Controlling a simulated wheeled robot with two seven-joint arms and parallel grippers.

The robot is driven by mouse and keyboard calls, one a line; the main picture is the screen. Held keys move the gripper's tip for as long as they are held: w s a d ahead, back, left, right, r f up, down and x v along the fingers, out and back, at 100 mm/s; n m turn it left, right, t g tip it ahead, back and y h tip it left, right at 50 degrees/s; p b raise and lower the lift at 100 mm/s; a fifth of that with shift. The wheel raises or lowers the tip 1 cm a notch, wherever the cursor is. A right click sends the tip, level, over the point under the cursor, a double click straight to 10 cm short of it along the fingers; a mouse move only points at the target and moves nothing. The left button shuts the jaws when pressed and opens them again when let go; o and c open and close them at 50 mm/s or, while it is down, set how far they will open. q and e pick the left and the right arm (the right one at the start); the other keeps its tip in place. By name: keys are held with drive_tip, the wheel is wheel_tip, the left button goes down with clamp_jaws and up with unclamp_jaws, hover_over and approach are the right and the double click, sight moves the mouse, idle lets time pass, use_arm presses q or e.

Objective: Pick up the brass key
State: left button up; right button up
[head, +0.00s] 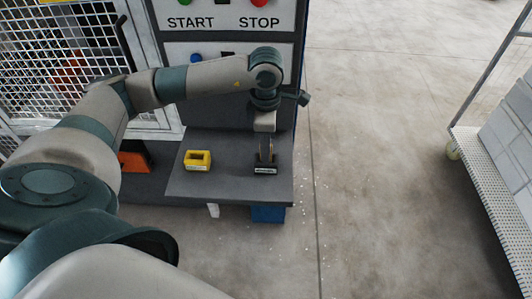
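I cannot make out a brass key in the head view. My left arm comes in from the left, and its gripper (265,155) points down over the right part of the grey shelf (230,185) in front of the machine panel. Just below it is a small dark item with a pale label (264,170); I cannot tell whether the gripper touches it. The fingers are too small and dark to show whether they are open or shut. A key there might be hidden by the gripper. My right gripper is not in view.
A yellow block with a dark opening (197,160) sits on the shelf, left of the gripper. An orange item (132,162) is farther left. The START/STOP panel (223,38) rises behind. A cart with pale boxes (510,135) stands at right. The floor between (390,160) is clear.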

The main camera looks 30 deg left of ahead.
use_arm(q)
drive_tip(key=shift+c, duration=0.6)
clamp_jaws()
drive_tip(key=shift+r, duration=0.15)
drive_tip(key=shift+w+r+b, duration=0.1)
drive_tip(key=shift+r+b, duration=0.45)
drive_tip(key=shift+b, duration=0.1)
wheel_tip(320, 180, up, 2)
drive_tip(key=shift+r+b, duration=0.15)
drive_tip(key=shift+b, duration=0.55)
drive_tip(key=w+d+r+b, duration=0.4)
drive_tip(key=w+d+r, duration=0.3)
drive_tip(key=w+d, duration=0.1)
drive_tip(key=shift+d+r, duration=0.2)
